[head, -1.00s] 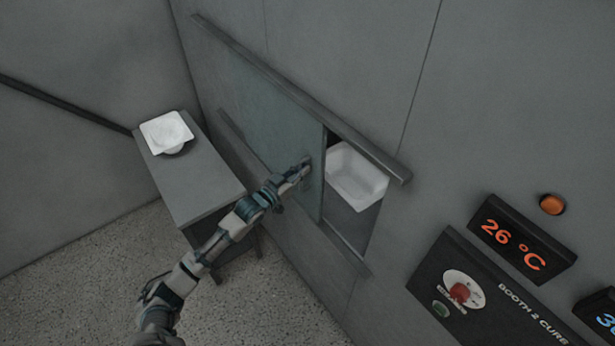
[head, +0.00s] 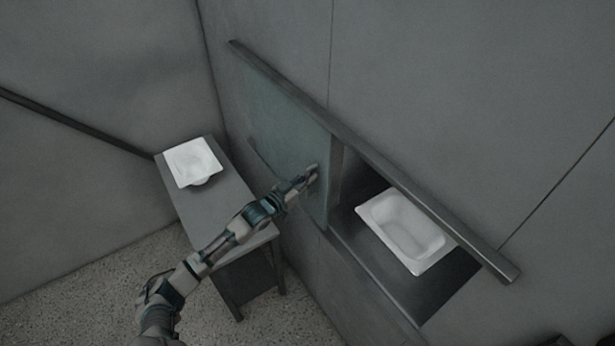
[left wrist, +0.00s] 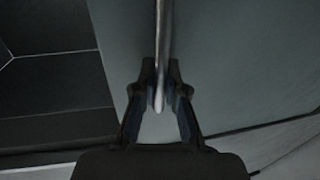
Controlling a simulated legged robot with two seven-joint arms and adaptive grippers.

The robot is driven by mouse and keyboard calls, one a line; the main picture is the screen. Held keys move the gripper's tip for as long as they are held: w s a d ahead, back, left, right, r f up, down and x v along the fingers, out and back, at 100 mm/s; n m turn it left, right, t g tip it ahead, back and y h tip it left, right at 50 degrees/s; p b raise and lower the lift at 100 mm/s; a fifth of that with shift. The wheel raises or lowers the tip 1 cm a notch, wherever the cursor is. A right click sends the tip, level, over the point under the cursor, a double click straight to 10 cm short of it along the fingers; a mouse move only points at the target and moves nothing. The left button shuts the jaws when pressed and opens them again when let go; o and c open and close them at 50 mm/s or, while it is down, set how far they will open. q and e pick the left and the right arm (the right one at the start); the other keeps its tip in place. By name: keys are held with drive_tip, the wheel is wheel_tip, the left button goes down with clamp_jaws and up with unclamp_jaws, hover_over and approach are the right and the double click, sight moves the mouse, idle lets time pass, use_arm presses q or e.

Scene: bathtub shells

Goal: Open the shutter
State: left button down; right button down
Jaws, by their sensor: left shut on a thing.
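The shutter (head: 285,135) is a flat grey-green panel on the wall, under a long dark rail (head: 375,155). It stands slid to the left, and the opening (head: 445,290) to its right is wide. My left gripper (head: 312,175) is at the shutter's right edge. In the left wrist view its fingers (left wrist: 160,95) are shut on a thin upright bar-like handle (left wrist: 163,50) on the panel. A white tub shell (head: 405,228) lies inside the opening. My right gripper is not in view.
A grey table (head: 215,215) stands against the wall at left, with another white tub shell (head: 193,163) on it. My left arm passes close over the table's right end. The speckled floor in front is clear.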

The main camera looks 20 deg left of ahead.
use_arm(q)
drive_tip(key=shift+s+d+f, duration=0.1)
drive_tip(key=shift+s+f, duration=0.05)
drive_tip(key=shift+f, duration=0.2)
drive_tip(key=c, duration=1.2)
unclamp_jaws()
drive_tip(key=shift+a+r, duration=0.1)
drive_tip(key=shift+a, duration=0.2)
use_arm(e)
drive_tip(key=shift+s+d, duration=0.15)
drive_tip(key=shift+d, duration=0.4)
use_arm(q)
drive_tip(key=v, duration=1.2)
drive_tip(key=shift+a, duration=0.2)
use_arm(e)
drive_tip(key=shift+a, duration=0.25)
use_arm(q)
drive_tip(key=shift+d, duration=0.25)
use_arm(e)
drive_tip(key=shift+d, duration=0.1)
